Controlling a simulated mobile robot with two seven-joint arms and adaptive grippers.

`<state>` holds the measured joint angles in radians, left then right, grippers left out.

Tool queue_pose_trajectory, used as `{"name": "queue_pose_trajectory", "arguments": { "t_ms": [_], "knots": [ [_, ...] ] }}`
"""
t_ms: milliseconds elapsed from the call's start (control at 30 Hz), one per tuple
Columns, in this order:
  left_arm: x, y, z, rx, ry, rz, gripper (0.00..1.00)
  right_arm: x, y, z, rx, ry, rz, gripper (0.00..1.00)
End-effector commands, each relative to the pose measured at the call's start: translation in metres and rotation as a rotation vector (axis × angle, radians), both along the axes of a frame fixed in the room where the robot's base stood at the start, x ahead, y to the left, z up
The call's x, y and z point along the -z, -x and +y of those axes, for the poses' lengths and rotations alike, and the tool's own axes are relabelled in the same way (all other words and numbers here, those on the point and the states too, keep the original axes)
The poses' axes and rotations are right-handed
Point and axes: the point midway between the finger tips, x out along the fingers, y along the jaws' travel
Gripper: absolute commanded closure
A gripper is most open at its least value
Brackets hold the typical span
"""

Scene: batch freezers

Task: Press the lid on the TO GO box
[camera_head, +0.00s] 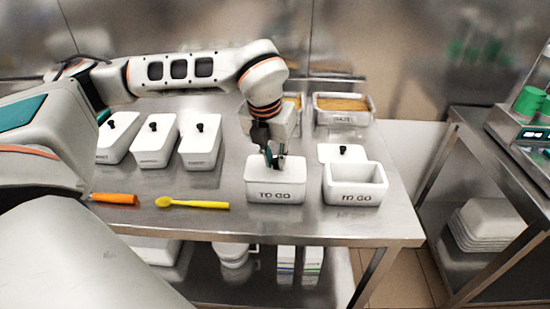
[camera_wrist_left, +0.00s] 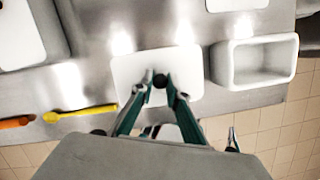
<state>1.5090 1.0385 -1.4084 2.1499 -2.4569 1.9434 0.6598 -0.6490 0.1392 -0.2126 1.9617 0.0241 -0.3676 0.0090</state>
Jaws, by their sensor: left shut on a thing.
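A white TO GO box (camera_head: 275,193) stands near the front edge of the steel table with a white lid (camera_head: 290,172) over its top. The lid also shows from above in the left wrist view (camera_wrist_left: 130,72). My left gripper (camera_head: 274,162) points down at the middle of the lid and is shut on its small dark knob (camera_wrist_left: 160,80), which its fingertips partly hide. The lid looks level and lined up with the box; I cannot tell whether it is fully seated.
An open, empty TO GO box (camera_head: 354,195) stands close on the right, with a loose knobbed lid (camera_head: 341,155) behind it. Several lidded white containers (camera_head: 203,150) stand left. A yellow spoon (camera_head: 195,204) and orange-handled tool (camera_head: 115,198) lie along the front. A filled tray (camera_head: 342,118) is behind.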

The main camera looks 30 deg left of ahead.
Motion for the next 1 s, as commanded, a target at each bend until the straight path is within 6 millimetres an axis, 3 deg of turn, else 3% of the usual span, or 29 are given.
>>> {"name": "queue_pose_trajectory", "arguments": {
  "t_ms": [433,467,533,767,867,1000],
  "knots": [
    [0.0007,-0.0004,0.0001,-0.004,0.000,0.000,1.00,-0.0003,-0.0002,0.0000,0.000,0.000,0.000,1.00],
    [0.0007,-0.0004,0.0001,-0.004,0.000,0.000,0.83,-0.0003,-0.0002,0.0000,0.000,0.000,0.000,1.00],
    [0.0007,-0.0004,0.0001,-0.004,0.000,0.000,0.66,-0.0003,-0.0002,0.0000,0.000,0.000,0.000,1.00],
    [0.0006,-0.0004,0.0002,-0.004,0.000,0.000,0.66,-0.0003,-0.0003,-0.0001,0.000,0.000,-0.001,1.00],
    [0.0007,-0.0004,0.0002,-0.004,0.000,0.000,0.49,-0.0003,-0.0003,-0.0001,0.000,0.000,-0.001,1.00],
    [0.0007,-0.0004,0.0002,-0.004,0.000,0.000,0.49,-0.0003,-0.0003,-0.0001,0.000,0.000,-0.001,1.00]
  ]
}}
